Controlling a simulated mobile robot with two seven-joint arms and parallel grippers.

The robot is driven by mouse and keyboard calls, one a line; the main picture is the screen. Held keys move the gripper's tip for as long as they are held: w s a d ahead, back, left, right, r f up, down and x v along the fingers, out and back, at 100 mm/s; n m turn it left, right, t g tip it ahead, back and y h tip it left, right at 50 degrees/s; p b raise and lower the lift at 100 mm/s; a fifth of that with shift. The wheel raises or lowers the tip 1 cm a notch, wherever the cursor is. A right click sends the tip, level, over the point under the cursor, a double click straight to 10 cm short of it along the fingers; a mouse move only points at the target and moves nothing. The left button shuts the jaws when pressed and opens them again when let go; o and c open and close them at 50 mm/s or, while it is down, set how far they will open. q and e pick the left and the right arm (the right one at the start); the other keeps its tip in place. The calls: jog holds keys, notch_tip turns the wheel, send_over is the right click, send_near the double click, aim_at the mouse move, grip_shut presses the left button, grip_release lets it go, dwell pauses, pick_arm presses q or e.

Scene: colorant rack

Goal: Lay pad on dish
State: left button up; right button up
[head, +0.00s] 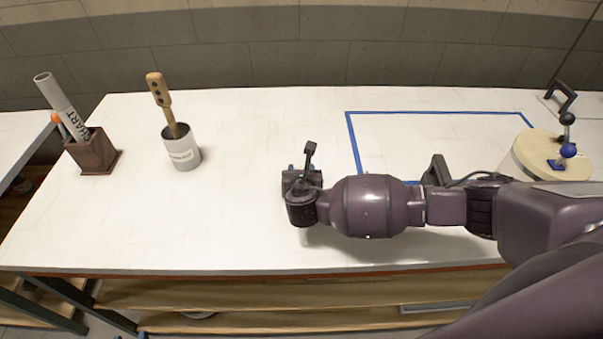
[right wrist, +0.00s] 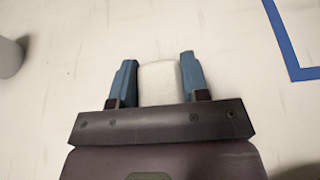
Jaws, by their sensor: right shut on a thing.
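In the right wrist view, a white, block-like pad (right wrist: 158,84) with rounded corners sits between the two blue fingers of my right gripper (right wrist: 158,60), which is shut on it. White tabletop shows beyond it. In the head view my right gripper (head: 302,182) is over the middle of the white table, left of the blue tape outline; the wrist hides the pad there. I cannot make out a dish in either view.
A grey cup (head: 181,151) with a wooden-handled tool and a brown box (head: 93,153) with a rolled chart stand on the left. A blue tape outline (head: 352,140) marks the right. The left-centre table is clear.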

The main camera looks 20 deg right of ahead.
jog(key=shift+f, duration=0.2)
jog(key=shift+f, duration=0.1)
jog(key=o, duration=0.9)
jog(key=v, duration=1.2)
jog(key=shift+p, duration=0.3)
jog(key=shift+s, duration=0.15)
